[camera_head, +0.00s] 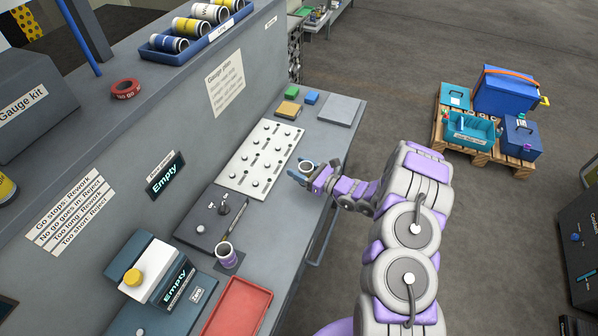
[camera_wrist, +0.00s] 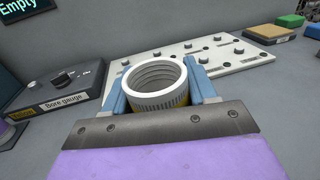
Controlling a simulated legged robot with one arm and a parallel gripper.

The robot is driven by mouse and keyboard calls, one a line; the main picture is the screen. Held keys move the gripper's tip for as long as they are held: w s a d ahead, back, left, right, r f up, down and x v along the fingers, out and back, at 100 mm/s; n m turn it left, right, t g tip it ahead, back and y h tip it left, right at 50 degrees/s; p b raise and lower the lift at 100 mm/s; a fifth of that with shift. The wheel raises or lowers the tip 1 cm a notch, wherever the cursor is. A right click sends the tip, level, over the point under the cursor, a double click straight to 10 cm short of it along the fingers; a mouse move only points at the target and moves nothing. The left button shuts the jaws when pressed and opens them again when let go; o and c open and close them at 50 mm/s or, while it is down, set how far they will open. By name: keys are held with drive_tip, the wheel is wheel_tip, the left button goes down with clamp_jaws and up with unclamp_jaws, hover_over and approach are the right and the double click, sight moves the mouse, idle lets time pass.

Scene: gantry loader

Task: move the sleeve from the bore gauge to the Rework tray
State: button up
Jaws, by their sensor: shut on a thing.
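My gripper (camera_head: 304,170) is shut on a sleeve (camera_head: 307,165), above the bench near its front edge. In the wrist view the sleeve (camera_wrist: 155,82) is upright between the blue fingers, with a white ribbed rim, an open bore and some yellow on its side. The bore gauge (camera_wrist: 60,98) is a dark box at the left, apart from the gripper. It also shows in the head view (camera_head: 203,222), with its "Empty" display (camera_head: 165,175) behind. No tray in view reads Rework; a red tray (camera_head: 238,308) with no readable label lies at the near end.
A white pegged plate (camera_head: 259,157) lies beside the gripper. A purple-banded sleeve (camera_head: 226,255) stands near the bore gauge. A second gauge (camera_head: 150,270) with an "Empty" display is at the near left. A blue tray of sleeves (camera_head: 175,55) sits on the upper shelf.

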drive_tip(key=w, duration=0.2)
drive_tip(key=shift+w+a+f, duration=0.15)
drive_tip(key=shift+w+f, duration=0.05)
drive_tip(key=shift+w, duration=0.1)
drive_tip(key=shift+f+b, duration=0.4)
drive_tip(key=shift+f, duration=1.4)
drive_tip(key=shift+r, duration=0.1)
drive_tip(key=o, duration=1.3)
drive_tip(key=shift+o, duration=0.2)
